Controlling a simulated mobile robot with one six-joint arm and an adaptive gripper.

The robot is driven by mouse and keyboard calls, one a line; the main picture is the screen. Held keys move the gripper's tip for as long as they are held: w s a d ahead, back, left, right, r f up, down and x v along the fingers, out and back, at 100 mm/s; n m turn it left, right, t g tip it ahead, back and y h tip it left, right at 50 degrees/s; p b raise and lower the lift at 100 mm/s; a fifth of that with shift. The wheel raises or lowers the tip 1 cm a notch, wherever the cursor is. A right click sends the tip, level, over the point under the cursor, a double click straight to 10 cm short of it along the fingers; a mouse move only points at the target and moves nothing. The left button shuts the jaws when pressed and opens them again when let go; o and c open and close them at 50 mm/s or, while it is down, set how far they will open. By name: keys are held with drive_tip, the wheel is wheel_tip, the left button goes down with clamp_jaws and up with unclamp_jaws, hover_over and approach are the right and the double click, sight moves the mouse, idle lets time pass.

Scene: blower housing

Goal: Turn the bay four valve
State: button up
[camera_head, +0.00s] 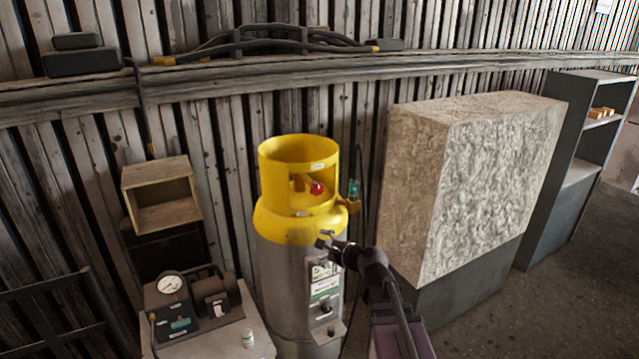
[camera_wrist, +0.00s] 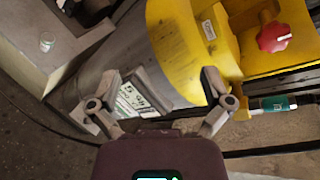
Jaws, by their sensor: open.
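A gas cylinder (camera_head: 287,285) with a grey body and a yellow collar (camera_head: 283,150) stands upright against the wall. A red valve knob (camera_head: 317,188) sits inside the collar's opening; it also shows in the wrist view (camera_wrist: 273,37) at upper right. I cannot read any bay number on it. My gripper (camera_head: 325,241) is open and empty, below the knob and in front of the cylinder. In the wrist view my gripper (camera_wrist: 162,82) has its fingers spread, with the cylinder's label (camera_wrist: 140,98) beyond them. The knob is outside the fingers, up and to the right.
A teal-bodied fitting (camera_head: 354,189) is beside the collar's right side. A bench (camera_head: 225,340) with a gauge unit (camera_head: 172,285) and a small white bottle (camera_head: 248,338) stands left. A large pale block (camera_head: 490,180) stands right. A wooden box (camera_head: 163,195) hangs on the wall.

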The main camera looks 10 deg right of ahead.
drive_tip(key=w+d+r+m+t+h+p, duration=0.2)
drive_tip(key=w+d+r+m+t, duration=0.2)
drive_tip(key=d+r+m, duration=0.3)
drive_tip(key=r+m+t, duration=0.1)
drive_tip(key=m, duration=0.3)
drive_tip(key=shift+w+r+h, duration=0.15)
drive_tip(key=shift+w+h, duration=0.05)
drive_tip(key=shift+h, duration=0.1)
drive_tip(key=shift+a, duration=0.1)
